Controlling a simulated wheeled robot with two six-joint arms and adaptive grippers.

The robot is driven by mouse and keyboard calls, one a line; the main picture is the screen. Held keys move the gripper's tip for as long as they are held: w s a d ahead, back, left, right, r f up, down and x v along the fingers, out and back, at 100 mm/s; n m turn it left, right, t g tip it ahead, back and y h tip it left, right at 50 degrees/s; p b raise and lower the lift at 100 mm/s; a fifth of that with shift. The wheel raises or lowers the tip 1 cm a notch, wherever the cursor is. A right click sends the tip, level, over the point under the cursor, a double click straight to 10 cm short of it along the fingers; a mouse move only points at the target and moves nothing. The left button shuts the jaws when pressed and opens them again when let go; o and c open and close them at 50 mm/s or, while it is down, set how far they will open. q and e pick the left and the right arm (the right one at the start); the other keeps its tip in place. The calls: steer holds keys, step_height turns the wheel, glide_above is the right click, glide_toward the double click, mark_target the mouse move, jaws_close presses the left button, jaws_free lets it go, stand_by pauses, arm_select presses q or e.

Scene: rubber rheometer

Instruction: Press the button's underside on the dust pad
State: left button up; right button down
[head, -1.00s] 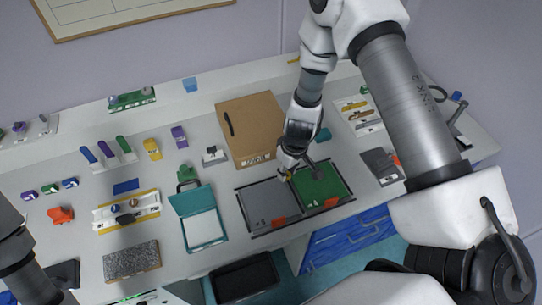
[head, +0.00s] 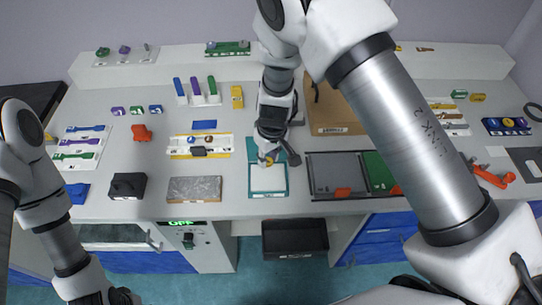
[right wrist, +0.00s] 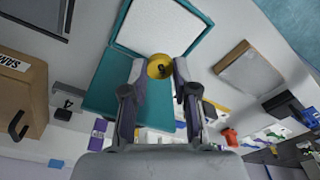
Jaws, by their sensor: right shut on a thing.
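The button is a round yellow disc (right wrist: 160,66) with a dark mark like a 6 or 9. My right gripper (right wrist: 160,75) is shut on it and holds it between the fingertips. The dust pad is a white square (head: 268,178) in an open teal case; in the right wrist view the white pad (right wrist: 160,27) lies beyond the button. In the head view my right gripper (head: 267,160) is over the case, near the pad's back edge. Whether the button touches the pad cannot be told, and its underside is hidden. My left gripper (head: 118,297) only partly shows at the bottom edge.
Right of the pad lie a grey panel (head: 335,174) and a green panel (head: 378,171) in a dark frame. A cardboard box (head: 335,112) stands behind them. Left are a speckled grey slab (head: 195,189) and a white-and-yellow rack (head: 183,147). The bench's front edge is close to the case.

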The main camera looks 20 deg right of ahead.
steer(key=shift+a, duration=0.1)
steer(key=shift+s+a+f+b, duration=0.1)
steer(key=shift+f+b, duration=0.2)
steer(key=shift+b, duration=0.1)
steer(key=b, duration=0.4)
glide_above(268, 177)
step_height(268, 177, down, 4)
steer(key=shift+f, duration=0.1)
steer(key=shift+f+b, duration=0.3)
steer(key=shift+f, duration=0.3)
steer(key=shift+f+b, duration=0.45)
steer(key=shift+f, duration=0.05)
steer(key=shift+s, duration=0.15)
stand_by(1.1)
step_height(268, 177, up, 7)
steer(key=p, duration=0.4)
steer(key=shift+p, duration=0.35)
